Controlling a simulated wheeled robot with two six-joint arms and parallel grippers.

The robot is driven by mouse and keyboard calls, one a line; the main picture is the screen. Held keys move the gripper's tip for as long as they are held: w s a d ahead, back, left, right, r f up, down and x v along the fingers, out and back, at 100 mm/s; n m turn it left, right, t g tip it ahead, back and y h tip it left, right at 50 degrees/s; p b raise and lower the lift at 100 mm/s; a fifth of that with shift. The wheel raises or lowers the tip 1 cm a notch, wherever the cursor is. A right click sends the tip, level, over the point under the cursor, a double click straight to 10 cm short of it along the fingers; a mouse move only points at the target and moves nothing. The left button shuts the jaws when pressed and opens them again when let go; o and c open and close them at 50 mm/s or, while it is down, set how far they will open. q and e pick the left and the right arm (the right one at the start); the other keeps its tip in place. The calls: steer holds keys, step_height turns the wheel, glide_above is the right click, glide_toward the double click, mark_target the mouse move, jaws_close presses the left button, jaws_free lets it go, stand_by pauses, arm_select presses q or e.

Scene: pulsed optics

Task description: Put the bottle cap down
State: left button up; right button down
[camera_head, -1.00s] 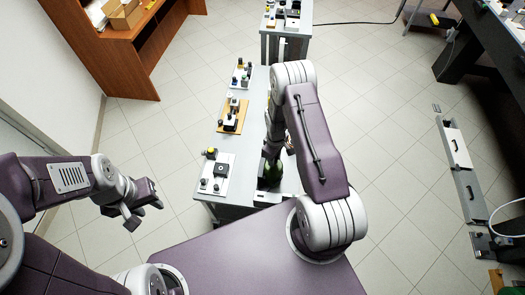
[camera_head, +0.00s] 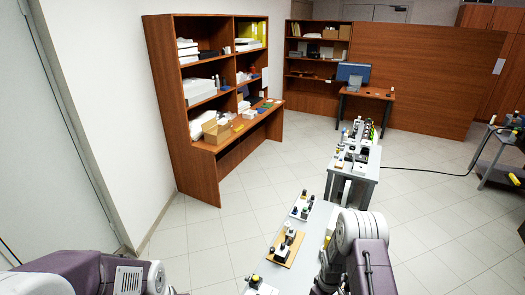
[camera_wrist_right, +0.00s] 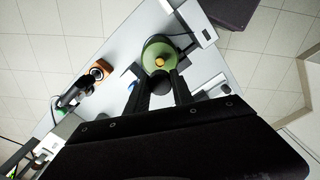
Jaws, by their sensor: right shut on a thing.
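In the right wrist view my right gripper (camera_wrist_right: 161,76) is shut on the bottle cap (camera_wrist_right: 160,62), a small orange-yellow round piece at its fingertips. The round green bottle (camera_wrist_right: 150,50) shows from above directly behind the cap. I cannot tell whether the cap touches the bottle. In the head view only the upper part of my right arm shows at the bottom right, and its gripper is out of frame. My left arm shows at the bottom left without its gripper.
The grey table (camera_wrist_right: 111,55) carries a small orange-and-black mount (camera_wrist_right: 100,70) and other dark optics. In the head view, optics on a wooden board (camera_head: 285,250) stand on the near table. A second table (camera_head: 352,172) and a brown shelf (camera_head: 160,75) stand beyond. Tiled floor between is clear.

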steer(key=w+a+r+b, duration=0.1)
steer(key=w+a+r, duration=0.15)
steer(key=r, duration=0.35)
steer(key=w+a+r+b, duration=0.1)
steer(key=w+r, duration=0.2)
steer(key=r, duration=0.2)
steer(key=s+a+r+m, duration=0.3)
steer(key=s+r+m, duration=0.2)
steer(key=s, duration=0.5)
steer(key=shift+s+r+m+b, duration=0.25)
steer(key=shift+r+m+b, duration=0.15)
steer(key=shift+m, duration=0.2)
